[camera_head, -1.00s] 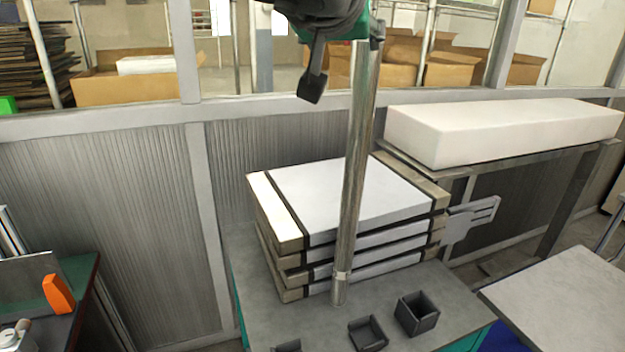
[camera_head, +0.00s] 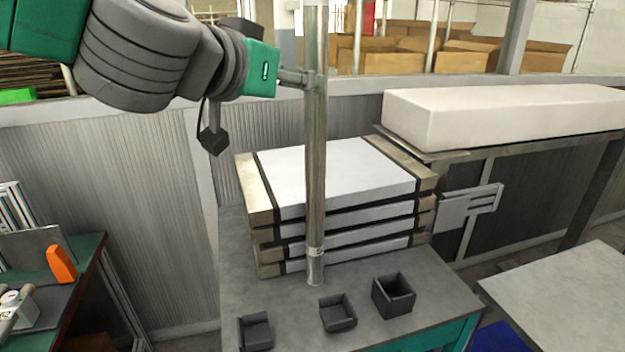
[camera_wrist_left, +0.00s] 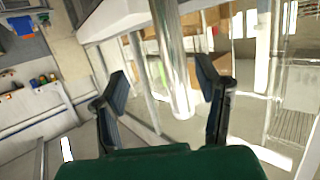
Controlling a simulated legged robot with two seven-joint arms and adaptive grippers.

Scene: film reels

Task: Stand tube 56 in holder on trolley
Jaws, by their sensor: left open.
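The tube (camera_head: 315,180) is a long metal pipe standing upright at the trolley (camera_head: 300,325), in front of the stacked boxes. A small pale label (camera_head: 316,252) shows near its foot. I cannot see a holder around the foot, nor tell exactly what it rests in. My left gripper (camera_head: 300,78) reaches the tube's upper part from the left. In the left wrist view the fingers (camera_wrist_left: 163,85) are open on both sides of the tube (camera_wrist_left: 172,60), with gaps showing. The tube's top is cut off in the head view. My right gripper is out of view.
Several stacked white boxes (camera_head: 345,170) stand behind the tube. Three small dark open bins, one of them the right bin (camera_head: 393,296), stand at the trolley's front. A white block (camera_head: 490,115) lies on a bench at right. A bare table (camera_head: 560,295) is front right.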

